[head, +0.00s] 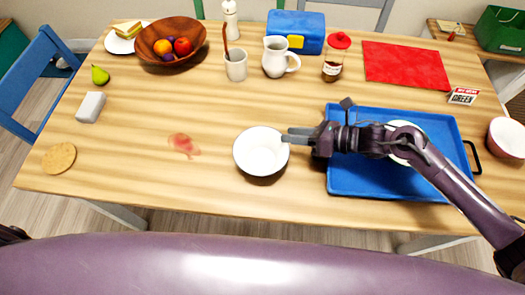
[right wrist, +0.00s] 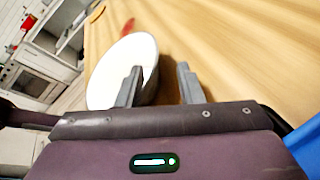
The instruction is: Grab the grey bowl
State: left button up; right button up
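A round bowl (head: 258,150), pale white inside with a shaded greyish outer side, stands upright on the wooden table, left of the blue tray. My right gripper (head: 292,136) reaches in from the right at the bowl's right rim. In the right wrist view the bowl (right wrist: 113,72) lies at the left finger. The fingers of the right gripper (right wrist: 159,82) are apart, with the left finger over the bowl and the right finger outside it over the table. I cannot tell whether either finger touches it. My left gripper is not in view.
The blue tray (head: 345,180) with a white plate lies under my right arm. A reddish bowl (head: 507,138) is at the far right. A jar (head: 336,62), jug (head: 277,60) and cup (head: 236,68) stand behind. A red stain (head: 184,145) is left; the table around it is clear.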

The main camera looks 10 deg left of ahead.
aim_at(274, 134)
jog(key=p+x, duration=0.1)
jog(key=x, duration=0.3)
jog(key=shift+s+a+r+p, duration=0.1)
jog(key=shift+a+p, duration=0.3)
jog(key=shift+a+f, duration=0.25)
jog(key=shift+a, duration=0.2)
jog(key=shift+c, duration=0.8)
grip_shut()
